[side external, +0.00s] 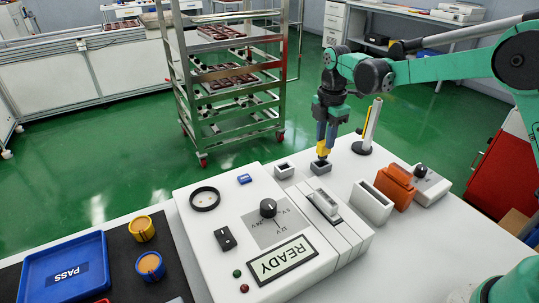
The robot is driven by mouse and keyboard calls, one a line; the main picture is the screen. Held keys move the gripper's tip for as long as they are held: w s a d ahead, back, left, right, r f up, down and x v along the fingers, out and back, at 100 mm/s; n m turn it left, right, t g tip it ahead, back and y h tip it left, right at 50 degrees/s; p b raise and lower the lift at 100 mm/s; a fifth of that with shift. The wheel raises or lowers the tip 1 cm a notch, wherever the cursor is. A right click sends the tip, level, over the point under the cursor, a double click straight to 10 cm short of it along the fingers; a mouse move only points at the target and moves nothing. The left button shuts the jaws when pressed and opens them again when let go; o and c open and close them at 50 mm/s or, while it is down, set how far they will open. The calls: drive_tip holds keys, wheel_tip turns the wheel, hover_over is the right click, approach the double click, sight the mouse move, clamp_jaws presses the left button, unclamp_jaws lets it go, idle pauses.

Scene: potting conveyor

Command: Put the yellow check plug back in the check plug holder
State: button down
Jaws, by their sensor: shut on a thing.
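The yellow check plug (322,149) is held upright in my gripper (324,143), between its blue fingers, which point straight down. A small dark grey open-topped block (320,168), which looks like the check plug holder, stands on the white bench directly below the plug. The plug's lower end is at the block's opening; I cannot tell whether it is inside or just above it. The fingers hide part of the plug.
A white socket (284,171) stands just left of the grey block, beside the white tester (275,235) with its READY display. A white slotted box (371,203), an orange block (396,188) and an upright post (371,128) stand to the right. A blue PASS tray (62,270) lies front left.

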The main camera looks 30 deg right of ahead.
drive_tip(key=shift+f, duration=1.35)
drive_tip(key=c, duration=0.5)
unclamp_jaws()
drive_tip(key=shift+c, duration=0.2)
drive_tip(key=shift+r, duration=2.8)
